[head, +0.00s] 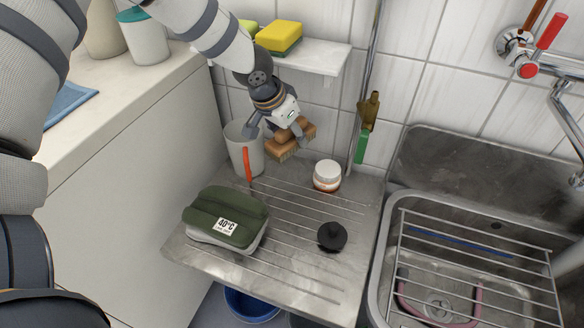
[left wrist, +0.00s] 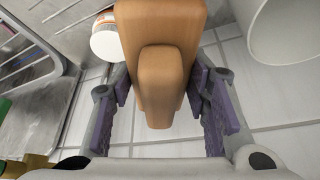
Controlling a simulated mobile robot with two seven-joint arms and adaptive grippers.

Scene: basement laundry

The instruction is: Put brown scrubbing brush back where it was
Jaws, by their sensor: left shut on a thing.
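The brown scrubbing brush (head: 291,139) has a light brown wooden body with bristles facing down. My left gripper (head: 279,128) is shut on it and holds it in the air above the back of the metal drainboard (head: 290,271). In the left wrist view the brush's wooden body (left wrist: 160,50) fills the middle, between the two purple-padded fingers (left wrist: 163,105). My right gripper is not in view.
An orange-red handle (head: 247,165) stands by the cup. A shelf (head: 315,57) with yellow sponges (head: 279,37) is above. The sink (head: 470,290) with a wire rack is right.

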